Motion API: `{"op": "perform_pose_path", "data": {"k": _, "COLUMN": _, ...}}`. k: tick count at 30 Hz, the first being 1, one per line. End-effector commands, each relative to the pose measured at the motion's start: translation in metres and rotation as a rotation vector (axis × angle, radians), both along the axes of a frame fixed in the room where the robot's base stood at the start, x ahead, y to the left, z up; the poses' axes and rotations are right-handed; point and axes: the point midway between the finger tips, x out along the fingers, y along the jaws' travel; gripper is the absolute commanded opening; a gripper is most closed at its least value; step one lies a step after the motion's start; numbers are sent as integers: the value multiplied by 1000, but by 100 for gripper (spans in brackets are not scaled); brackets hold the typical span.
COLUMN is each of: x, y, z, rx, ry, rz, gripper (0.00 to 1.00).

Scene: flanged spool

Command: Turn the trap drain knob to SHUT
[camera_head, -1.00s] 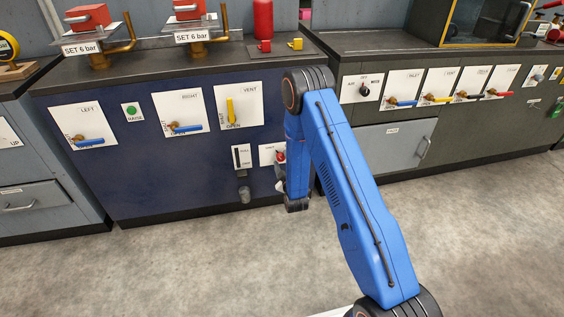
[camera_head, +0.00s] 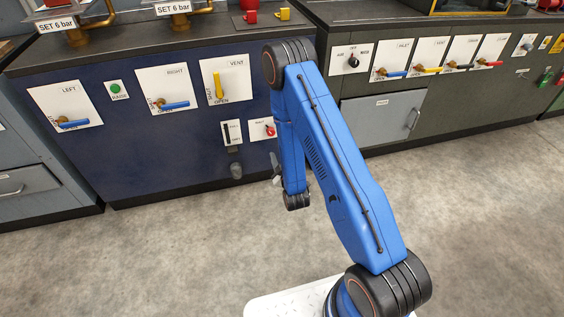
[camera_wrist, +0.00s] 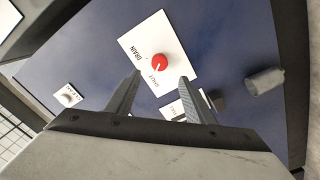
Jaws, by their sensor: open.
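The red drain knob (camera_wrist: 160,62) sits on a white plate (camera_wrist: 178,42) in the wrist view. The plate carries small lettering, including DRAIN at its left, and the knob has a white mark towards its lower left edge. I cannot tell exactly which label the mark points at. The knob also shows in the head view (camera_head: 270,131), just left of my arm. My gripper (camera_wrist: 160,77) is open and empty, its fingers pointing at the plate, one to each side below the knob. They appear apart from it. In the head view the gripper is mostly hidden behind my arm.
A grey cylinder (camera_wrist: 265,81) sticks out from the blue panel near the knob; it also shows in the head view (camera_head: 236,170). A slotted plate (camera_head: 231,132) sits left of the knob. Yellow (camera_head: 218,84) and blue (camera_head: 174,106) levers are higher up. The floor in front is clear.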

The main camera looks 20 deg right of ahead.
Motion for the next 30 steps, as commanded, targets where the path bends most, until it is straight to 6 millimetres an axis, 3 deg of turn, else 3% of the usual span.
{"op": "perform_pose_path", "data": {"k": 6, "x": -37, "y": 0, "z": -1, "rx": -1, "ry": 2, "rz": 0, "gripper": 49}}
{"op": "perform_pose_path", "data": {"k": 12, "x": -54, "y": 0, "z": 0, "rx": 0, "ry": 1, "rz": 1, "gripper": 49}}
{"op": "perform_pose_path", "data": {"k": 30, "x": -57, "y": 0, "z": 1, "rx": 1, "ry": 0, "rz": 0, "gripper": 49}}
